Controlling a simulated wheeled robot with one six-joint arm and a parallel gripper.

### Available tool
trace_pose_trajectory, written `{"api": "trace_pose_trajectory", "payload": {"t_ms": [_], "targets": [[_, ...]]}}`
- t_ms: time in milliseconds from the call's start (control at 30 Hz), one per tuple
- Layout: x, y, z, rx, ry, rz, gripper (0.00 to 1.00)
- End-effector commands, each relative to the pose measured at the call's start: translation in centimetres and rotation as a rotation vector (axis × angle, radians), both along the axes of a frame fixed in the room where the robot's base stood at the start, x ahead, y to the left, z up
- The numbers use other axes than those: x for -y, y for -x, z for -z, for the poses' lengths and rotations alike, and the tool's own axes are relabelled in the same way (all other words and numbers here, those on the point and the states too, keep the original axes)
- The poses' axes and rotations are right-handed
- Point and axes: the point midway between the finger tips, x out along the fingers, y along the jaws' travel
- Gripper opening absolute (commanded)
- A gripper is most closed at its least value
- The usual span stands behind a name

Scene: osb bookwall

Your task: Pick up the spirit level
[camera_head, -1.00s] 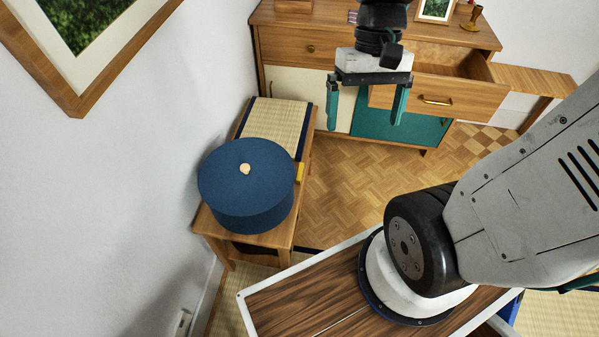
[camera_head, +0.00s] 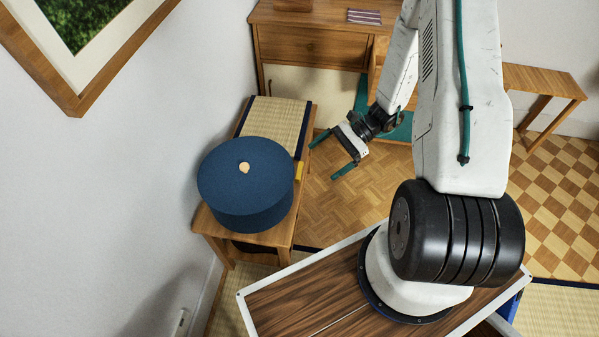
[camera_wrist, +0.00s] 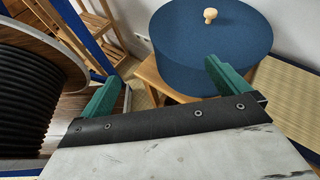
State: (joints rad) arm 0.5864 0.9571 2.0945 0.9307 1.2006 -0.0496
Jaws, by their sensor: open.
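In the wrist view the blue box (camera_wrist: 208,50) lies beyond the green fingers.
A woven mat (camera_head: 275,122) lies on the bench's far part. A wooden sideboard (camera_head: 310,45) stands behind, with a striped item (camera_head: 364,17) on top. The wall is close on the bench's left. Parquet floor (camera_head: 345,205) is clear on its right.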

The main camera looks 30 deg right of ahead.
Motion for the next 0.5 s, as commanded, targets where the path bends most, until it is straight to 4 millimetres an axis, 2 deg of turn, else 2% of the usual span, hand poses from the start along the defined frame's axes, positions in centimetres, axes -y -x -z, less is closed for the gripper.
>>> {"api": "trace_pose_trajectory", "payload": {"t_ms": [33,100,300,400,500], "targets": [[0.2,-0.1,2.6,-0.034,-0.027,0.073,1.0],[0.6,-0.6,5.8,-0.069,-0.056,0.174,1.0],[1.6,-1.9,14.0,-0.145,-0.099,0.448,1.0],[2.5,-3.3,16.9,-0.155,-0.097,0.567,1.0],[4.2,-5.7,17.4,-0.124,-0.078,0.653,1.0]]}}
